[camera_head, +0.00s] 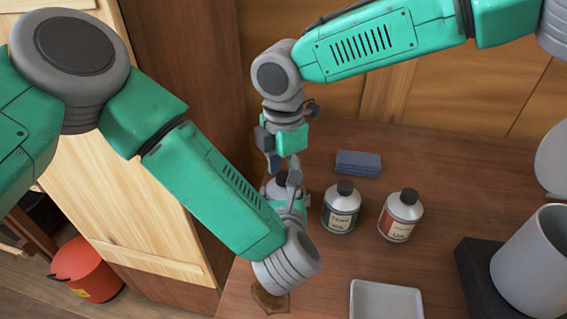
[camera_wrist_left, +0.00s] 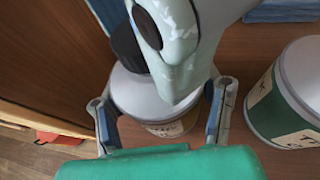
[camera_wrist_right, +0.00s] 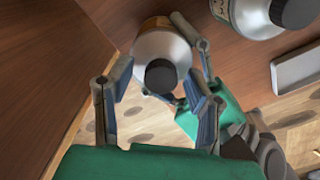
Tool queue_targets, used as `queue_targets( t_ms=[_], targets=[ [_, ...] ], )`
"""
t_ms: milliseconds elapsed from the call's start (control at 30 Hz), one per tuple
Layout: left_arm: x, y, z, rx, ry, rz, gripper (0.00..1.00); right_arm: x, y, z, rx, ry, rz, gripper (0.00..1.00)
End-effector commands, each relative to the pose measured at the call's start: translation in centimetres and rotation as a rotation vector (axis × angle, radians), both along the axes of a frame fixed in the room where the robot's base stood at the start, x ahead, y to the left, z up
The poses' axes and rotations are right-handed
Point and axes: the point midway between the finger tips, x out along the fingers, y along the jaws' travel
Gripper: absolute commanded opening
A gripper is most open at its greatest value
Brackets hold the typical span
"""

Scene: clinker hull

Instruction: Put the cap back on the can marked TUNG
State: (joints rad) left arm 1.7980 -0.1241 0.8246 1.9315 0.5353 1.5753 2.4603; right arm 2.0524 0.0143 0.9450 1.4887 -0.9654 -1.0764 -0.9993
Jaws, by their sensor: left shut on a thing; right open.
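A grey can with a pale shoulder (camera_wrist_left: 140,95) stands at the table's left side. Its label is mostly hidden and I cannot read it. A black cap (camera_wrist_right: 161,76) sits at the can's top; I cannot tell how firmly it is seated. It also shows in the left wrist view (camera_wrist_left: 128,48). My left gripper (camera_head: 290,200) is shut on this can, one finger on each side. My right gripper (camera_head: 284,166) is above it, open, its fingers on either side of the cap and apart from it. In the head view the arms hide much of the can.
A green-labelled can (camera_head: 340,210) and a red-labelled can (camera_head: 401,216), both black-capped, stand to the right. A blue block (camera_head: 358,163) lies behind them, a white tray (camera_head: 385,300) in front. A grey cylinder (camera_head: 530,260) stands far right. A red bucket (camera_head: 88,268) is on the floor.

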Motion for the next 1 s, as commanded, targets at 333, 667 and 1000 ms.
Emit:
queue_targets(
  t_ms=[333,667,1000],
  targets=[
    [0.02,0.01,0.01,0.0,0.0,0.0,0.0,-0.01,0.01,-0.02,0.0,0.0,0.0,0.07],
    [-0.01,-0.02,0.02,0.0,0.0,-0.001,0.0,0.02,0.05,0.06,-0.004,-0.005,-0.208,0.0],
    [-0.05,-0.08,0.01,0.0,0.0,-0.002,0.0,0.11,0.06,0.01,-0.001,-0.009,-1.148,0.0]
  ],
)
